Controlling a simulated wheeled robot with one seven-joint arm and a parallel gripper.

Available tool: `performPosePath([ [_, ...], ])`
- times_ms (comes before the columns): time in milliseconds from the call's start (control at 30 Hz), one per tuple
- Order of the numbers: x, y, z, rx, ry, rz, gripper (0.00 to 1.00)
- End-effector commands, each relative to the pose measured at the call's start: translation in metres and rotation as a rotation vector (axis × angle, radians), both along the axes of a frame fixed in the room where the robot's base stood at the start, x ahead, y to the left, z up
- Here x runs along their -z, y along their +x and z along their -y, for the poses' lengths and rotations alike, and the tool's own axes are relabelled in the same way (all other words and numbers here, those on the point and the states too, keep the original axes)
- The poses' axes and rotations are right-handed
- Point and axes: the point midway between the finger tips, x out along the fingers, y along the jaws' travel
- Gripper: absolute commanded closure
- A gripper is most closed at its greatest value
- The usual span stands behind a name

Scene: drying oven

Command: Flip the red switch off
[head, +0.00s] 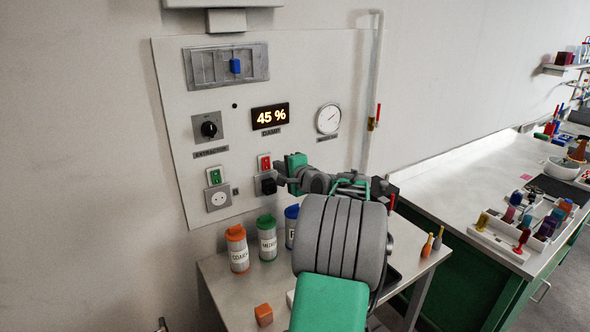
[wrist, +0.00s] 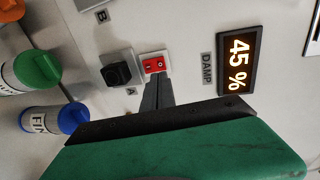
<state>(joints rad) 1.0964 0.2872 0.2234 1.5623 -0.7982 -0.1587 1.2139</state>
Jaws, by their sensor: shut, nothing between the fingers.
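The red switch (head: 264,162) is on the wall panel, below the display and above a black plug in a socket. In the wrist view the red switch (wrist: 155,65) shows a small white mark and sits in a white frame. My gripper (head: 280,170) is in front of the panel at the switch's lower right. In the wrist view my gripper (wrist: 155,82) is shut and empty, its fingertips at the switch's edge; I cannot tell whether they touch it. The fingers hide part of the switch's surroundings.
A green switch (head: 215,176) sits above an empty socket (head: 218,198) to the left. The black plug (wrist: 117,74) stands out beside the red switch. A display (head: 269,116) reads 45 %. Orange-, green- and blue-lidded jars (head: 238,252) stand on the table below.

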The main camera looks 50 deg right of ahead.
Motion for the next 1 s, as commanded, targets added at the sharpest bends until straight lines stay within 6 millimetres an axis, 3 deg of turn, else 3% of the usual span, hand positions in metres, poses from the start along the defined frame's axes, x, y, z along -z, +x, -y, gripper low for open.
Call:
performPosePath([
  [200, -0.023, -0.051, -0.009, 0.012, -0.006, 0.003, 1.00],
  [400, -0.036, -0.077, -0.016, 0.012, -0.003, 0.002, 1.00],
  [867, -0.039, -0.079, -0.020, 0.006, -0.003, 0.001, 1.00],
  [1000, -0.036, -0.080, -0.021, -0.022, -0.109, -0.044, 1.00],
])
